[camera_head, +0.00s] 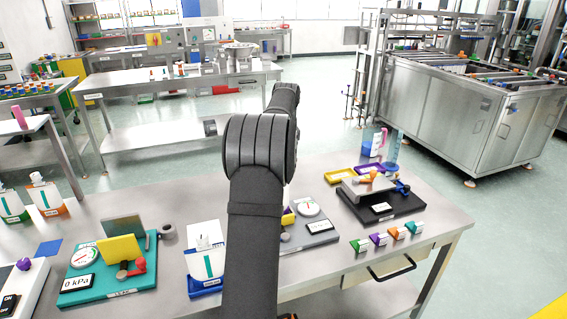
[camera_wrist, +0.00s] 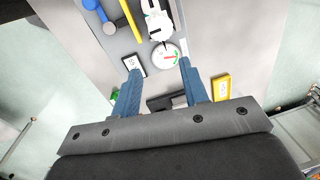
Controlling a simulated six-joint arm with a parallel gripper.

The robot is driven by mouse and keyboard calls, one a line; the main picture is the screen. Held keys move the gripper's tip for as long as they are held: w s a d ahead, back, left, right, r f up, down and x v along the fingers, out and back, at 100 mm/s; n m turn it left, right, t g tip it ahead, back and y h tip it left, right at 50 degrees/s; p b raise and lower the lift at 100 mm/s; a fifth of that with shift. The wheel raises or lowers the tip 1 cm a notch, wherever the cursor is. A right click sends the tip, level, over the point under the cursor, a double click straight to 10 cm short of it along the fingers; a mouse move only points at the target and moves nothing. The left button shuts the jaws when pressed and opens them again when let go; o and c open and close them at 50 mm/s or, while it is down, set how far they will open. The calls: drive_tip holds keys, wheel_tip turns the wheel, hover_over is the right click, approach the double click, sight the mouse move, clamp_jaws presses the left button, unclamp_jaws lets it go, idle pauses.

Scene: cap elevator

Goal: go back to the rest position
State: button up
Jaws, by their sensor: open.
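My gripper (camera_wrist: 160,72) shows in the wrist view as two blue fingers, spread apart with nothing between them. Below the fingertips is a grey station with a round white dial gauge (camera_wrist: 166,54), a small display (camera_wrist: 133,66) and a yellow plate (camera_wrist: 132,18). A white part lies over the gauge's upper side. In the head view my dark arm rises through the middle of the picture and hides part of a grey station (camera_head: 318,238) with a gauge. My fingers cannot be made out in the head view.
On the table (camera_head: 150,195) stand a teal station (camera_head: 110,285) at left, a white-and-blue pouch (camera_head: 207,262) left of my arm, a black-based station (camera_head: 385,207) at right and several coloured clips along the front right. A yellow tray (camera_wrist: 221,88) shows in the wrist view.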

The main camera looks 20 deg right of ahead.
drive_tip(key=shift+f, duration=0.1)
drive_tip(key=f, duration=0.4)
drive_tip(key=w+f, duration=0.1)
drive_tip(key=f, duration=0.6)
drive_tip(key=shift+w+f, duration=0.3)
drive_tip(key=shift+r, duration=1.65)
drive_tip(key=shift+f, duration=0.1)
